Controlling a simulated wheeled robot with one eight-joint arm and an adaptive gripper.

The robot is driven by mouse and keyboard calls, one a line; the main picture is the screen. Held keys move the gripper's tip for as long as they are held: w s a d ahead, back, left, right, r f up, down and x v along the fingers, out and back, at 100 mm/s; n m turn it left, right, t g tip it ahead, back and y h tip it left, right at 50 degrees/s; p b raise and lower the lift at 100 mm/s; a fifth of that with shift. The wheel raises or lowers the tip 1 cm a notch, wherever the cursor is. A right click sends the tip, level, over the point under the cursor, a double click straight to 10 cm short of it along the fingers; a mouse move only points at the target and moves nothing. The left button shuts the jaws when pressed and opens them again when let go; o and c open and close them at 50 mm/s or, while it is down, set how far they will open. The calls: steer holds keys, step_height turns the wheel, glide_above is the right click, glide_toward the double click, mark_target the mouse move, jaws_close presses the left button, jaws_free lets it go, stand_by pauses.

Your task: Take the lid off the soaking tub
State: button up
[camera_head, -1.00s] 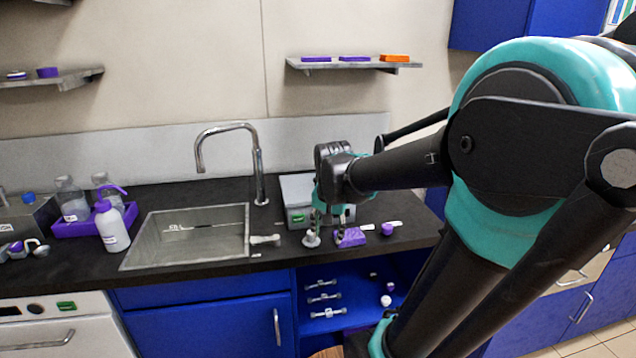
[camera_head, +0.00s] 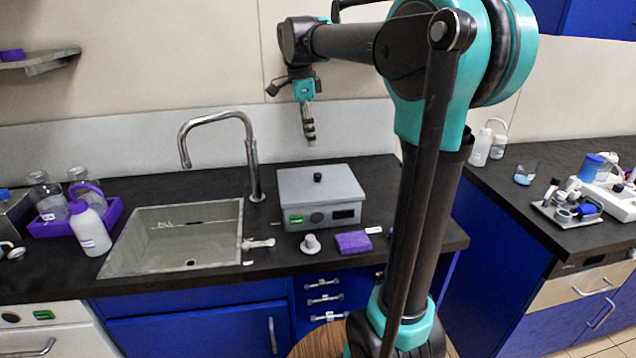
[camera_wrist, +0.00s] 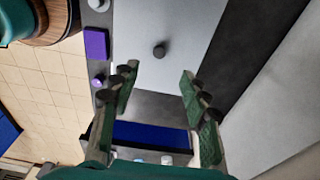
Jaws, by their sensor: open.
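The soaking tub (camera_head: 305,220) is a grey box with a green label and a dark panel on its front, standing on the black counter right of the sink. Its flat grey lid (camera_head: 342,187) is on, with a small black knob (camera_head: 318,177) in the middle. My gripper (camera_head: 309,136) is in the air above and behind the lid, pointing down and apart from it. In the wrist view the open fingers (camera_wrist: 157,85) are empty; the lid (camera_wrist: 190,30) and knob (camera_wrist: 159,51) show beyond them, the knob above the fingertips in the picture.
A sink (camera_head: 180,240) with a tall curved faucet (camera_head: 252,160) is left of the tub. A purple block (camera_head: 353,242), a small white round-based item (camera_head: 311,244) and a white fitting (camera_head: 259,243) lie in front of it. The wall is close behind.

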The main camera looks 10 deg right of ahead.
glide_above(318, 174)
steer(key=a, duration=0.2)
steer(key=f, duration=0.7)
steer(key=shift+d, duration=0.2)
steer(key=shift+d+f, duration=0.2)
steer(key=shift+f, duration=0.65)
steer(key=shift+d+f, duration=0.25)
steer(key=shift+f, duration=0.55)
steer(key=shift+d+f, duration=0.2)
steer(key=shift+f, duration=0.65)
jaws_close()
